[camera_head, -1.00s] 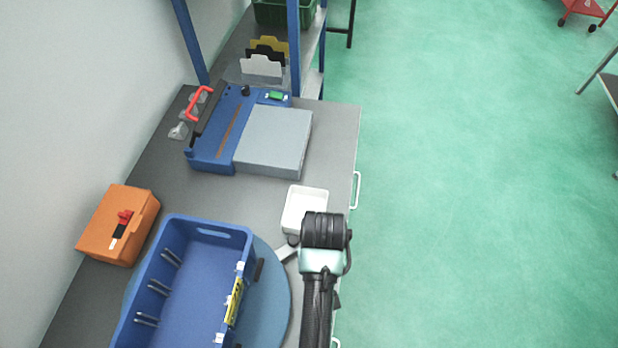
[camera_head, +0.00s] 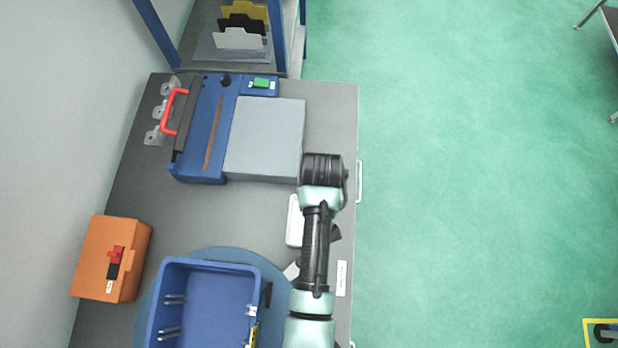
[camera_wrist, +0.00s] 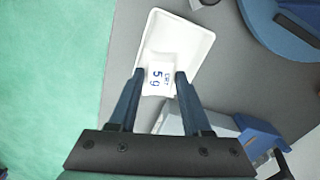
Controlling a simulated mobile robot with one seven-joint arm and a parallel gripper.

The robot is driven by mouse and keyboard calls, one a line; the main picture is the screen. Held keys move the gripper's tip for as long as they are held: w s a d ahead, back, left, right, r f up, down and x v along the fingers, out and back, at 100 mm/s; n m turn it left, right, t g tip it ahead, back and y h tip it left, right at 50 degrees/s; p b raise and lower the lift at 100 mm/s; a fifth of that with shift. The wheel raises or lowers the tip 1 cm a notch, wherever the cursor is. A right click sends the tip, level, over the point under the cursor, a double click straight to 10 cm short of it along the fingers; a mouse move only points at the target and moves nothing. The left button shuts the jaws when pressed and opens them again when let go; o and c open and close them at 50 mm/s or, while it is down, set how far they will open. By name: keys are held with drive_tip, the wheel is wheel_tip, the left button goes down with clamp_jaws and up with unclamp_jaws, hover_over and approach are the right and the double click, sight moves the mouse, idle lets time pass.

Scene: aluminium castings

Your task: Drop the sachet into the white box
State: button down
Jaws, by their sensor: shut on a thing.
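The sachet (camera_wrist: 161,78) is small and white with blue print reading "5 g". In the wrist view it sits between the two fingertips of my gripper (camera_wrist: 158,80), which is shut on it. The white box (camera_wrist: 183,32) is a shallow open tray on the grey bench, seen behind and below the sachet in the wrist view. The sachet overlaps the near part of the box in that view; its height above the box I cannot tell. In the head view my arm hides most of the white box (camera_head: 294,220), and the sachet and fingertips are hidden.
A blue machine with a grey plate (camera_head: 265,140) stands beyond the box on the bench. A blue bin (camera_head: 210,266) sits on a round blue disc at the front. An orange case (camera_head: 111,260) is at the left. The green floor lies right of the bench edge.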

drive_tip(key=shift+s+f+b, duration=0.1)
drive_tip(key=shift+f+b, duration=2.7)
drive_tip(key=shift+b, duration=0.1)
drive_tip(key=shift+c, duration=1.3)
unclamp_jaws()
drive_tip(key=shift+r, duration=0.1)
wheel_tip(320, 180, up, 12)
drive_tip(key=shift+f, duration=0.15)
drive_tip(key=shift+r+p, duration=0.65)
drive_tip(key=shift+p, duration=0.2)
